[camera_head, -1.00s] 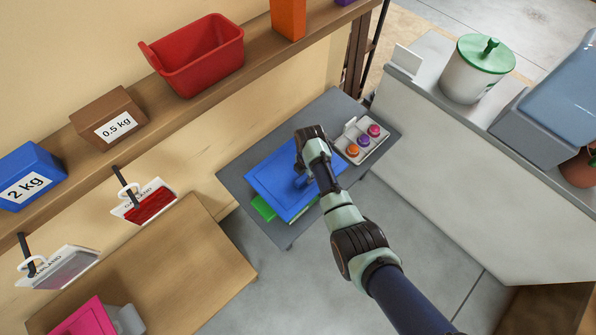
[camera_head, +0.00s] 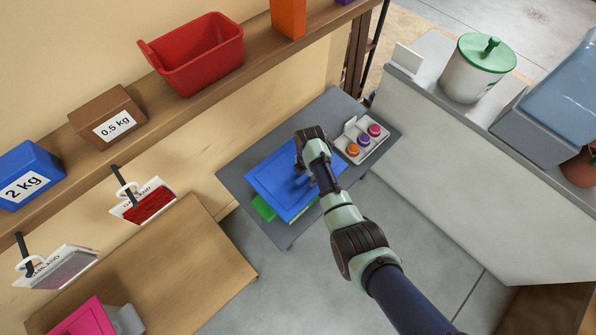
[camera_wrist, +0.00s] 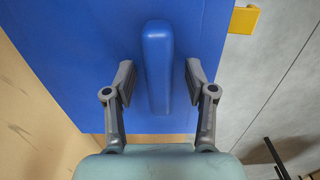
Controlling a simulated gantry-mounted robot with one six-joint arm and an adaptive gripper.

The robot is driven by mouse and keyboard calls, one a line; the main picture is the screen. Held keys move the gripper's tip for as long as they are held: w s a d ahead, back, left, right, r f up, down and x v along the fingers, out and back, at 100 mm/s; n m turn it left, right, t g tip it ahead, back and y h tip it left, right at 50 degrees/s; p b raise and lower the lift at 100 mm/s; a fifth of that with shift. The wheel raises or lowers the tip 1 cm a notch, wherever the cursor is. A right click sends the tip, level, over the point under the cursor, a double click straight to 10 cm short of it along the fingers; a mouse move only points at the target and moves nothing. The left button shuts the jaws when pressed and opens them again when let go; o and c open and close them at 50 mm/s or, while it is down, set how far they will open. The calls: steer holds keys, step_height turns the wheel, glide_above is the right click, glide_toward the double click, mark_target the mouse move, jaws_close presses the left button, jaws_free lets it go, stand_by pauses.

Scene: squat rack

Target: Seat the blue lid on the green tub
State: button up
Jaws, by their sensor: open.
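The blue lid (camera_head: 270,182) lies over the green tub (camera_head: 263,208), whose green edge shows beneath the lid's lower left side. The lid's fit on the tub cannot be judged; the far sides are hidden. The lid fills much of the wrist view (camera_wrist: 75,60), with its raised blue bar handle (camera_wrist: 158,65) pointing down the picture. My gripper (camera_wrist: 160,80) is open, with one finger on each side of the handle and a visible gap on both sides. In the head view my gripper (camera_head: 302,180) is over the lid's right part, partly hidden by my arm.
Lid and tub are on a grey table (camera_head: 238,180). A pale tray (camera_head: 373,147) with several coloured round pieces is close to the right of my wrist. A yellow tab (camera_wrist: 243,19) shows beside the lid. A wooden shelf (camera_head: 160,118) runs behind; a grey counter (camera_head: 440,125) stands right.

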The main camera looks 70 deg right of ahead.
step_height(320, 180, up, 12)
stand_by(0.4)
stand_by(0.7)
steer(key=w+a+r+m+t+h, duration=0.1)
steer(key=w+a+r+m+t, duration=0.3)
steer(key=w+a, duration=0.5)
steer(key=w+a+r+m+t+h, duration=0.25)
steer(key=w+a+r, duration=0.35)
steer(key=a, duration=0.8)
steer(key=s+a+r+m+t+y, duration=0.2)
steer(key=a+r+m+t, duration=0.1)
steer(key=a+r, duration=0.5)
steer(key=s+a+r+m+t+y, duration=0.25)
steer(key=a+r+m, duration=0.2)
steer(key=a, duration=0.65)
step_height(320, 180, up, 35)
steer(key=d+n+h+p, duration=0.1)
steer(key=p, duration=3.3)
steer(key=shift+w+d+t+p, duration=0.25)
steer(key=shift+w+t+p, duration=0.05)
steer(key=shift+p, duration=0.05)
